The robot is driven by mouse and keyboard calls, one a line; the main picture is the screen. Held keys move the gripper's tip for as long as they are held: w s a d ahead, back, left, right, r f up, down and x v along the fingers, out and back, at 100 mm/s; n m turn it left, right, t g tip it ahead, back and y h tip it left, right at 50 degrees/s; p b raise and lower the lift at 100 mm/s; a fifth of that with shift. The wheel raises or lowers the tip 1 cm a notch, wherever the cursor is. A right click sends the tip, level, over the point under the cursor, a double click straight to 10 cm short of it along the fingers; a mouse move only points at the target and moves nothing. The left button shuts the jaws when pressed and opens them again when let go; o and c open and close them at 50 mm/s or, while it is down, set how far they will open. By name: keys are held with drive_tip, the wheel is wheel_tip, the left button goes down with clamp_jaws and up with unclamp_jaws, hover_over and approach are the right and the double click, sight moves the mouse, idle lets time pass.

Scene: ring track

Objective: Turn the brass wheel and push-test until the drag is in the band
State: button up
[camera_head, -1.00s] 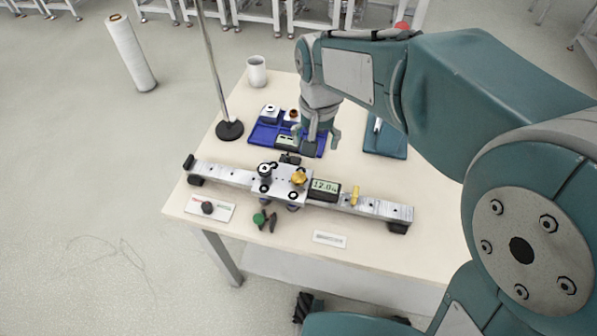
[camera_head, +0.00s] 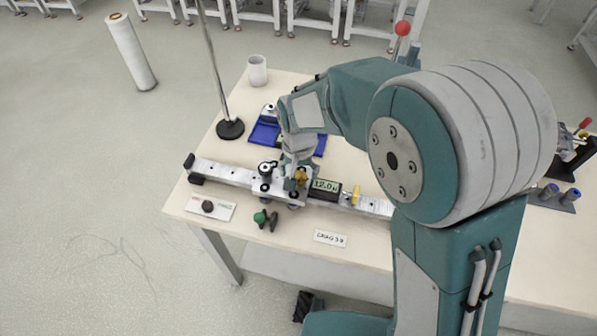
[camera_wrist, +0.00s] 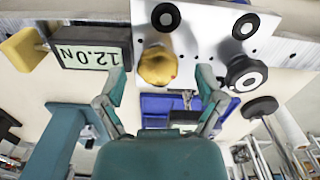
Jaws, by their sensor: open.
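The brass wheel (camera_wrist: 158,66) is a small golden knob on the silver carriage plate (camera_wrist: 205,40); the plate also shows in the head view (camera_head: 268,184). The carriage sits on a long metal rail (camera_head: 225,173). My gripper (camera_wrist: 161,75) is open, with one finger on each side of the brass wheel in the wrist view and a visible gap on both sides. In the head view my gripper (camera_head: 298,184) is over the carriage and partly hides the wheel. The gauge display (camera_head: 326,187) reads 12.0 N; it shows upside down in the wrist view (camera_wrist: 90,55).
A yellow block (camera_head: 356,194) stands on the rail right of the gauge. A card (camera_head: 330,238) marked DRAG, its digits unclear, lies in front. A green knob (camera_head: 260,217) and a black knob (camera_head: 208,207) are nearby. A blue tray (camera_head: 264,133) and pole base (camera_head: 230,129) stand behind.

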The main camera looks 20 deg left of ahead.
drive_tip(key=shift+f, duration=0.15)
drive_tip(key=c, duration=1.1)
drive_tip(key=shift+c, duration=0.2)
drive_tip(key=shift+n, duration=0.3)
drive_tip(key=shift+n, duration=1.3)
drive_tip(key=shift+s, duration=0.1)
drive_tip(key=o, duration=1.1)
drive_tip(key=shift+o, duration=0.2)
